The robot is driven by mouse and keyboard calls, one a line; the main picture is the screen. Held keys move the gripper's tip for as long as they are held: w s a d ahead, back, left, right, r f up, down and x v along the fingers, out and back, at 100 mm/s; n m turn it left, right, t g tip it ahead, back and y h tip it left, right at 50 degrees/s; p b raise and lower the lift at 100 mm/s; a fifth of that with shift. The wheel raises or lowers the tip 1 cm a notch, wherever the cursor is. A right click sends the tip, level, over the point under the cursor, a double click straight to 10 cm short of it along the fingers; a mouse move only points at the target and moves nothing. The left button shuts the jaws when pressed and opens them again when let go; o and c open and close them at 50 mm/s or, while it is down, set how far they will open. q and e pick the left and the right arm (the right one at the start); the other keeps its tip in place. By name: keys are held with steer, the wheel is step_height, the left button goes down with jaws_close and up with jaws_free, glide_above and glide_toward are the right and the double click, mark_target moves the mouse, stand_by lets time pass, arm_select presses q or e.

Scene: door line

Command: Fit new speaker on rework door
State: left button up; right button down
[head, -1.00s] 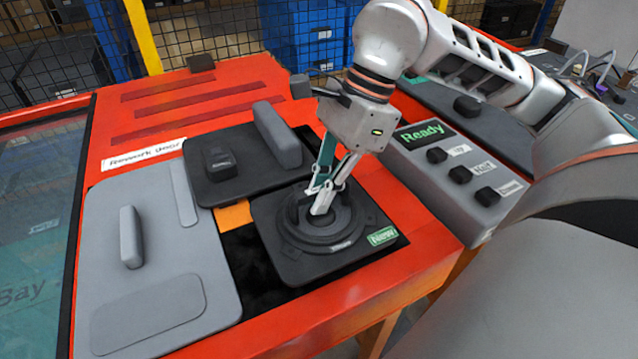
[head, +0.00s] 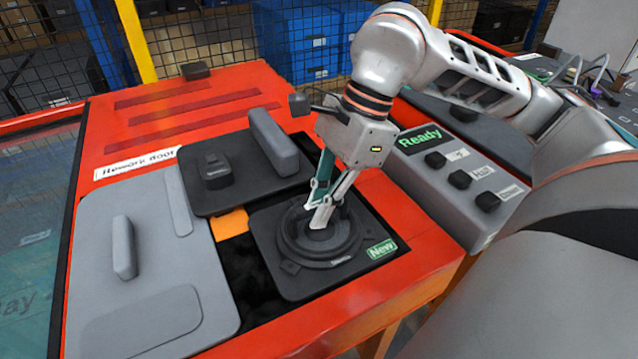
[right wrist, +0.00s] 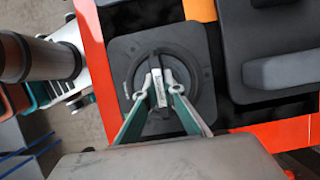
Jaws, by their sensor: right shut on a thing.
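The new speaker (head: 292,278) is a black square plate with a round ring and a green "New" tag. It lies at the front right of the rework door (head: 225,94), over or in a dark opening; I cannot tell whether it sits flush. My right gripper (head: 320,220) points down and is shut on the speaker's raised middle grip. The right wrist view shows both fingers on that grip (right wrist: 159,88), with the speaker plate (right wrist: 125,50) around it.
A grey panel with a handle (head: 150,250) is left of the speaker. A black panel with a thick grey handle (head: 273,142) is behind it. An orange patch (head: 232,222) shows between panels. A button box reading "Ready" (head: 420,138) stands right. A mesh fence is behind.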

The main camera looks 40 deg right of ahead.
arm_select(q)
steer(key=shift+s+f, duration=0.15)
steer(key=shift+f, duration=0.1)
arm_select(e)
steer(key=shift+s+f, duration=0.1)
steer(key=shift+f, duration=0.2)
arm_select(q)
steer(key=shift+r, duration=0.1)
arm_select(e)
steer(key=c, duration=2.1)
jaws_free()
steer(key=shift+r, duration=0.2)
steer(key=v, duration=0.7)
steer(key=shift+f, duration=0.1)
steer(key=shift+d+r, duration=0.15)
steer(key=shift+r, duration=0.05)
arm_select(q)
steer(key=shift+s+d+f, duration=0.2)
steer(key=shift+s+f, duration=0.2)
steer(key=shift+f, duration=0.15)
steer(key=shift+w, duration=0.1)
steer(key=shift+w+a+r, duration=0.15)
steer(key=shift+w+r, duration=0.2)
steer(key=shift+r, duration=0.2)
arm_select(e)
steer(key=shift+r, duration=0.1)
